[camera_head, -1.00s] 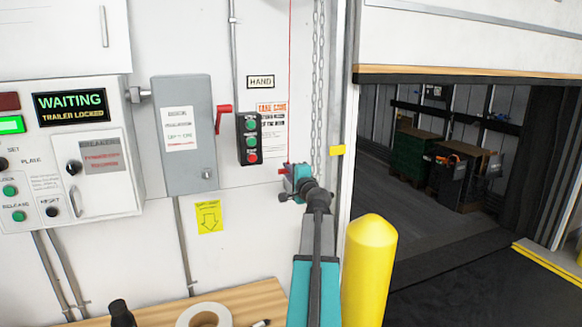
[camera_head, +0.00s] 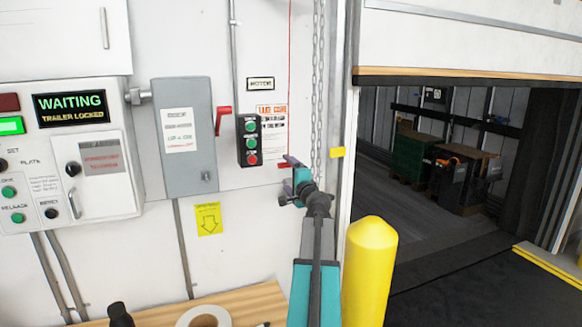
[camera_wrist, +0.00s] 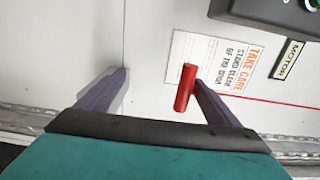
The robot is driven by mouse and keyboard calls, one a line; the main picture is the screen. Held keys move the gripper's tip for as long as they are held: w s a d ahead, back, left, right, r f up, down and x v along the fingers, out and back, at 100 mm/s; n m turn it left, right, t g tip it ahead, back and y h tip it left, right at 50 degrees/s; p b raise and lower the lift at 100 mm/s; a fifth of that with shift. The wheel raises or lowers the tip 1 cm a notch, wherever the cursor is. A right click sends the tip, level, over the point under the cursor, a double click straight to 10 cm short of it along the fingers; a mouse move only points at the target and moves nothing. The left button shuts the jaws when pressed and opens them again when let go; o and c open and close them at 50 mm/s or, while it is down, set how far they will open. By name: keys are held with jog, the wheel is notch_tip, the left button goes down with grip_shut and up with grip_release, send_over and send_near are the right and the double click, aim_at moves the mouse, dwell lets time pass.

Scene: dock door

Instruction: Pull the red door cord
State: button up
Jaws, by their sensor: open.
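The red door cord (camera_head: 291,80) hangs down the white wall beside the chain. In the wrist view the cord (camera_wrist: 260,98) runs to a red cylindrical handle (camera_wrist: 185,90). My gripper (camera_wrist: 157,80) is open, its two dark fingers apart. The handle shows between the fingers, close against the right one in the picture; I cannot tell whether they touch. In the head view my gripper (camera_head: 291,163) is at the cord's lower end, where the handle is mostly hidden.
A push-button box (camera_head: 249,140) and a grey switch box (camera_head: 185,135) with a red lever are to the left. A chain (camera_head: 318,90) hangs just right of the cord. A yellow bollard (camera_head: 369,270) stands at the lower right. A wooden bench (camera_head: 255,298) is below.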

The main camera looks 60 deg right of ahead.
jog(key=b+v, duration=0.1)
jog(key=v, duration=0.9)
dwell(0.8)
jog(key=shift+w+r, duration=0.1)
